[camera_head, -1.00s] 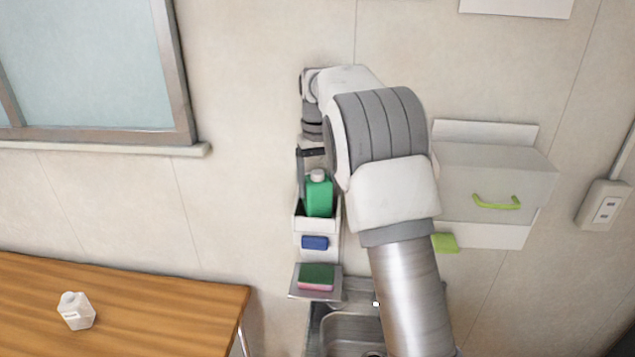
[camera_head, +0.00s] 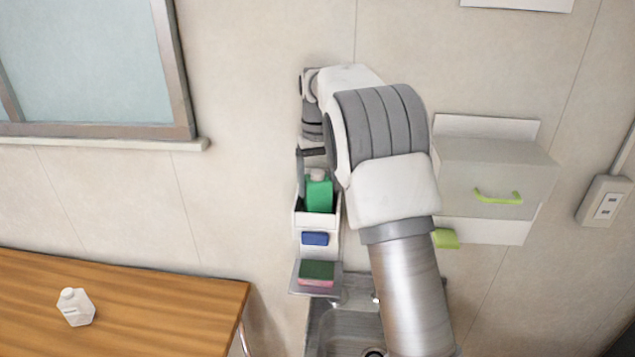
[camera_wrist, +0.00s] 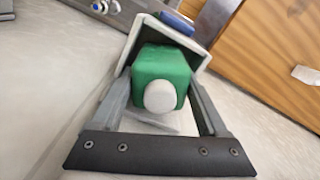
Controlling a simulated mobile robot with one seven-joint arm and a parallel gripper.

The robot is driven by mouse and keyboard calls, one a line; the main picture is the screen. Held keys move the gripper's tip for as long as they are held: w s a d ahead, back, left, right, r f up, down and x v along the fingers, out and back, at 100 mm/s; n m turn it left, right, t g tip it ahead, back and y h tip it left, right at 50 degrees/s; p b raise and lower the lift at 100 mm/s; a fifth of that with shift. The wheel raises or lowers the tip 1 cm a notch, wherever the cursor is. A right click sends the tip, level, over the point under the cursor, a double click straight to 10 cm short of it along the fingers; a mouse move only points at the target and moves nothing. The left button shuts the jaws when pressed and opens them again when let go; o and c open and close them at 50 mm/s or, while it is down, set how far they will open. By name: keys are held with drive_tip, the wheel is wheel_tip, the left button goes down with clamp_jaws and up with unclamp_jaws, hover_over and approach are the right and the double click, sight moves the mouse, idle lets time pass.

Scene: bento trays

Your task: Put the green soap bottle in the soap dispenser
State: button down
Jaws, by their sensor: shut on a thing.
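The green soap bottle (camera_head: 319,194) with a pale cap stands upright in the open top of the white wall-mounted soap dispenser (camera_head: 316,220). Its lower part is hidden behind the dispenser's front wall. In the wrist view the bottle (camera_wrist: 160,65) sits inside the dispenser's white walls (camera_wrist: 135,38), cap towards the camera. My gripper (camera_wrist: 160,82) has one finger on each side of the bottle and is shut on it. In the head view my gripper (camera_head: 309,168) is partly hidden by the bottle and my arm. Whether the bottle rests on the dispenser's floor cannot be seen.
A blue block (camera_head: 315,239) is on the dispenser's front. Below is a shelf with a green and pink sponge (camera_head: 317,272), above a sink (camera_head: 345,325). A wooden table (camera_head: 150,305) with a white bottle (camera_head: 76,307) is at left. A wall box (camera_head: 495,180) is at right.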

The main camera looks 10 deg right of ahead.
unclamp_jaws()
